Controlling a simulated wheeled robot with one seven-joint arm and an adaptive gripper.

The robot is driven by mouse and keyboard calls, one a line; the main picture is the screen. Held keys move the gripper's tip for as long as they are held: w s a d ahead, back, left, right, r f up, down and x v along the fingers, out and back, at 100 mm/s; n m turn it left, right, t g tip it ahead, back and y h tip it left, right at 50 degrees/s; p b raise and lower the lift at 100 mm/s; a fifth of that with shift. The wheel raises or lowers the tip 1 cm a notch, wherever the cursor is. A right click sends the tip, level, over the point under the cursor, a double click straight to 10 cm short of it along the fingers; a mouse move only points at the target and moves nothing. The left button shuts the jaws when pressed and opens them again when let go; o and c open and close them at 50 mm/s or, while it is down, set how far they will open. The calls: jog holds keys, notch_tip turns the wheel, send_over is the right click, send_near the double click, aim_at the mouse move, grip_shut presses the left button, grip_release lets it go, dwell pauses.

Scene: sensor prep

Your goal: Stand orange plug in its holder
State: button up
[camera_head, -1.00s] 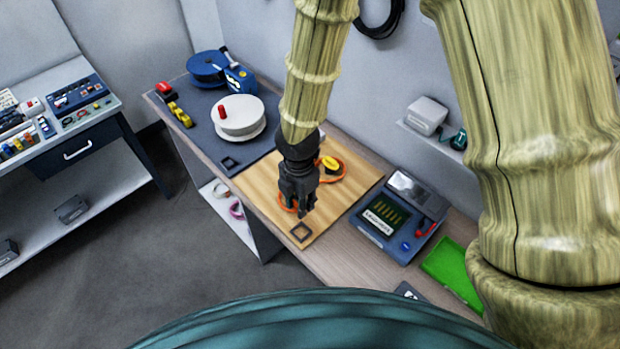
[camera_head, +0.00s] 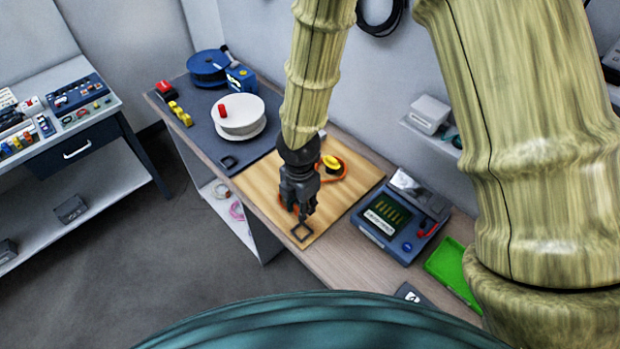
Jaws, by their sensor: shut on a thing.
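My gripper (camera_head: 302,212) points down over the near end of the wooden board, its dark fingers shut. The orange plug is not distinctly visible; the fingers hide what they hold. An orange cable (camera_head: 343,170) curls on the board behind my gripper, around a yellow piece (camera_head: 331,162).
The wooden board (camera_head: 335,205) is otherwise mostly clear. A blue device (camera_head: 400,222) and a green tray (camera_head: 453,270) stand to the right.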

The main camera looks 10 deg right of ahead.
jog(key=shift+f+b, duration=1.65)
jog(key=shift+f, duration=1.15)
jog(key=shift+f, duration=0.15)
jog(key=shift+f+b, duration=0.9)
jog(key=shift+f, duration=0.35)
jog(key=shift+f+b, duration=0.4)
jog(key=shift+f, duration=0.55)
jog(key=o, duration=1.1)
jog(key=shift+r, duration=0.1)
jog(key=shift+r+p, duration=3.5)
jog(key=shift+r, duration=0.45)
